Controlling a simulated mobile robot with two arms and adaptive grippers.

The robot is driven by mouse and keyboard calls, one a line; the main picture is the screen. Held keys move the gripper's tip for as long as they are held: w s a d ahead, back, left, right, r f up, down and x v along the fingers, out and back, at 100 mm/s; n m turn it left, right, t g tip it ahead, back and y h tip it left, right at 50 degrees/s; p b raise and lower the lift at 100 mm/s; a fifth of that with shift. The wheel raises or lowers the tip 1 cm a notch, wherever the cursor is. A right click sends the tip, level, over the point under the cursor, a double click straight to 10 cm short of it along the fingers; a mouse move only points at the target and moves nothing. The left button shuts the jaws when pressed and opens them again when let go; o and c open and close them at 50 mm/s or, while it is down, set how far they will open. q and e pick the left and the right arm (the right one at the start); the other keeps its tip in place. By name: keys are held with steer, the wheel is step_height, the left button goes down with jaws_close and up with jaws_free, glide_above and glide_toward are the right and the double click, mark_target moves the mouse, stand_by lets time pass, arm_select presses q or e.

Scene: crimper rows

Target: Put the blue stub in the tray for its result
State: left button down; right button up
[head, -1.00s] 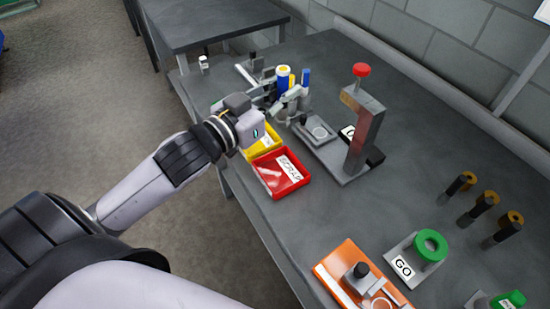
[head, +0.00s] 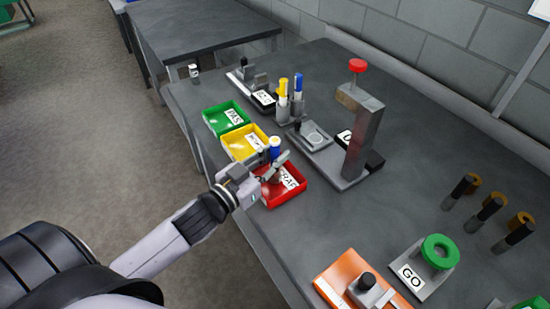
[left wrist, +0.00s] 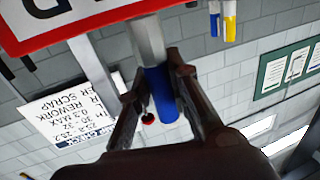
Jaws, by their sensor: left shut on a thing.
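The blue stub (head: 275,147) is upright in my left gripper (head: 277,164), above the red tray (head: 305,193), near its border with the yellow tray. In the left wrist view, the fingers (left wrist: 155,85) are shut on the blue part of the stub (left wrist: 162,98), and its grey end points toward the red tray's wall (left wrist: 110,15). The red tray's label is partly covered; "RAP" shows. The yellow tray (head: 236,155) and the green tray (head: 212,128) stand in line beyond it. My right gripper is not in view.
A holder with a yellow-topped stub (head: 283,87) and a blue-topped stub (head: 298,84) stands beyond the trays. A press with a red knob (head: 357,66) rises to the right. An orange fixture (head: 338,272) and a green ring gauge (head: 440,252) are nearer.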

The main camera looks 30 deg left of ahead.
arm_select(q)
steer(key=shift+f, duration=0.3)
steer(key=shift+f, duration=0.1)
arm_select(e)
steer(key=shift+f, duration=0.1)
arm_select(q)
steer(key=c, duration=1.5)
jaws_free()
steer(key=shift+f, duration=0.1)
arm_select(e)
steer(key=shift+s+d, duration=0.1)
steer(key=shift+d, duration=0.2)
arm_select(q)
steer(key=shift+s, duration=0.1)
steer(key=shift+r+b+v, duration=0.15)
steer(key=shift+b+v, duration=0.35)
steer(key=shift+v, duration=2.45)
steer(key=shift+r+b+v, duration=0.1)
steer(key=shift+b+v, duration=0.4)
steer(key=shift+v, duration=2.45)
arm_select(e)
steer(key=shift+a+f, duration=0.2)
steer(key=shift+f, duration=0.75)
